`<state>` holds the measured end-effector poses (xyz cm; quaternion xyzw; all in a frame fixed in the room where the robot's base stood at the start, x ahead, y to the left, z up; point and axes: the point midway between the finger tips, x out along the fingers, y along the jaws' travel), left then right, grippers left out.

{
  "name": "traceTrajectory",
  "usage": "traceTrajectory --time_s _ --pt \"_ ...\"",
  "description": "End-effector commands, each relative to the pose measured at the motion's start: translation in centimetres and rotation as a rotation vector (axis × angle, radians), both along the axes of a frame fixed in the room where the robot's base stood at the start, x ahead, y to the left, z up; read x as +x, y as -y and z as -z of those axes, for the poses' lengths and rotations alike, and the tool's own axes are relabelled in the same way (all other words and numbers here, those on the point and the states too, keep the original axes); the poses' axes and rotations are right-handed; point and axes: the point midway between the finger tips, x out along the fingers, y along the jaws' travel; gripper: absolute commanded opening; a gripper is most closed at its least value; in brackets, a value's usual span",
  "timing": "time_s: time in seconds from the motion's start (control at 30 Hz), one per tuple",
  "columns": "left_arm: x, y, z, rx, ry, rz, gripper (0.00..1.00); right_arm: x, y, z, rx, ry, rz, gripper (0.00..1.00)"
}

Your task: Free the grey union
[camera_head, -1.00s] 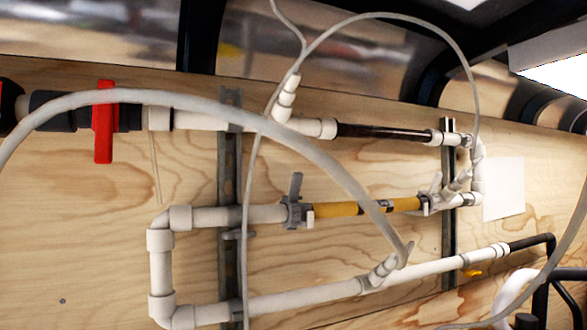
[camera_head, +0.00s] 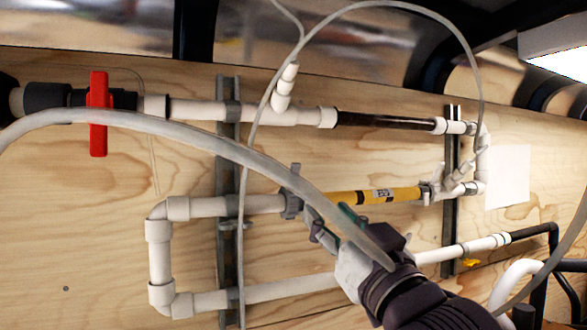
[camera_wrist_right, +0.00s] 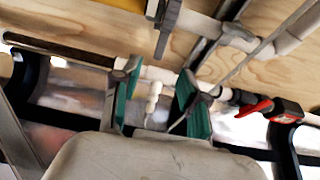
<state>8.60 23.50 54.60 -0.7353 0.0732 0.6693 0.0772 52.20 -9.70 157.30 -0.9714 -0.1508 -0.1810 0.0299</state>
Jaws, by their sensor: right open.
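The grey union (camera_head: 291,204), a grey fitting with an upright tab, joins the white pipe to the left end of the yellow filter (camera_head: 375,195) in the head view. In the right wrist view, a grey fitting with a tab (camera_wrist_right: 163,22), seemingly the union, is at the top, beyond the fingers. My right gripper (camera_head: 333,222) reaches in from the lower right, just right of and below the union. Its green-padded fingers (camera_wrist_right: 161,98) are apart with no union between them. My left gripper is out of view.
A clear hose (camera_head: 215,145) arcs in front of the pipes and across my right gripper. A red-handled valve (camera_head: 98,113) is at upper left. The lower white pipe (camera_head: 270,290) runs behind my arm. Metal rails (camera_head: 228,180) stand on the plywood wall.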

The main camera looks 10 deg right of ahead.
Motion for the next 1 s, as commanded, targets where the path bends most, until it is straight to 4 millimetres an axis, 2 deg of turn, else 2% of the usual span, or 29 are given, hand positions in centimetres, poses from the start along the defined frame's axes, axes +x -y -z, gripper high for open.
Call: traceTrajectory --time_s 0.07,0.17,0.7,0.83,1.0 --pt "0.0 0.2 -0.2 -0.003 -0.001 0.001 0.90 -0.3 -0.2 -1.1 0.002 0.021 -0.006 0.44" --pt "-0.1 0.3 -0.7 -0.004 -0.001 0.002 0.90 0.3 -0.5 -1.8 0.004 0.025 -0.007 0.44" --pt "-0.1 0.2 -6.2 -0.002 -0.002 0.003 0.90 9.6 -3.4 -5.9 0.003 0.021 -0.005 0.44" --pt "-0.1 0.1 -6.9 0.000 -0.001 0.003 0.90 10.9 -3.8 -6.3 0.003 0.023 -0.005 0.44" --pt "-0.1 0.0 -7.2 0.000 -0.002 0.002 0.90 11.6 -4.1 -6.4 0.003 0.024 -0.006 0.44"
